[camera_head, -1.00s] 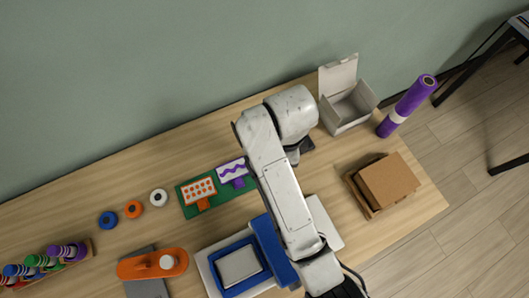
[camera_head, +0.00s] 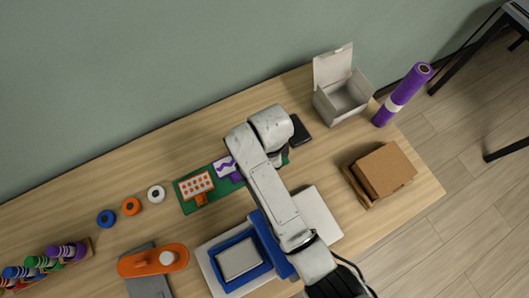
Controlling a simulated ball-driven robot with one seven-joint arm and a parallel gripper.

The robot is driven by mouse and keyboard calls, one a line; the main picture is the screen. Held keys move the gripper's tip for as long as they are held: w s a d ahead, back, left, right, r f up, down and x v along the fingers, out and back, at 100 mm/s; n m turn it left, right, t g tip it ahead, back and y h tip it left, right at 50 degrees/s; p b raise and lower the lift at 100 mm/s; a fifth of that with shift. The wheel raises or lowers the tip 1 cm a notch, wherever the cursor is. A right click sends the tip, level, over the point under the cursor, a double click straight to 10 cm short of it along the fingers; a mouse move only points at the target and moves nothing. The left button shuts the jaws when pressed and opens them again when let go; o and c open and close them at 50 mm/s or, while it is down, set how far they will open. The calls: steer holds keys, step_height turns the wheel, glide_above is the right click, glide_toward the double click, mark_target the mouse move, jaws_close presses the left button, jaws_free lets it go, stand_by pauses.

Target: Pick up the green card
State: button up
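A green mat (camera_head: 190,208) lies on the table. On it stand a white card with orange dots (camera_head: 197,185) in an orange holder and a white card with a purple wavy line (camera_head: 224,168) in a purple holder, partly covered by my arm. I see no separate green card; the right part of the mat is mostly hidden behind my arm. Only a dark sliver of my gripper (camera_head: 282,158) shows beside the arm, over the mat's right end. Its fingers are hidden, so I cannot tell whether it is open or holds anything.
A black flat object (camera_head: 299,131) lies just beyond my arm. An open white box (camera_head: 322,100), a purple roll (camera_head: 404,94) and brown cardboard (camera_head: 386,170) are on the right. A blue-framed press (camera_head: 212,256) is in front. Ink pots (camera_head: 131,206) and an orange tool (camera_head: 140,263) are left.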

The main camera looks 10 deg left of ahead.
steer(key=shift+f, duration=0.2)
steer(key=shift+c, duration=0.5)
jaws_close()
steer(key=shift+r, duration=0.15)
